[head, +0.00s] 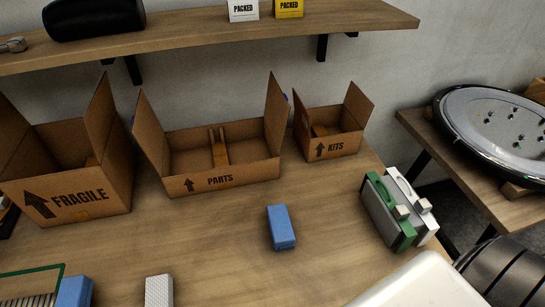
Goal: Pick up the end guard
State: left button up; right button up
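I cannot tell for sure which thing is the end guard. A blue block (281,228) lies alone on the table (215,262), right of the middle. A second blue block (74,292) and a white textured block (159,291) are at the near left, cut by the bottom edge. A green piece (386,213) and a white piece (420,205), each with a pale block on it, stand side by side at the table's right edge. Neither of my grippers is in view.
Open cardboard boxes marked FRAGILE (75,196), PARTS (225,173) and KITS (337,147) stand along the back, flaps up. A wooden shelf (200,37) hangs above. A round metal-rimmed part (497,115) lies on a side table. Bare tabletop surrounds the lone blue block.

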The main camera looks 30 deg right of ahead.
aim_at(283, 236)
jog(key=z, duration=0.9)
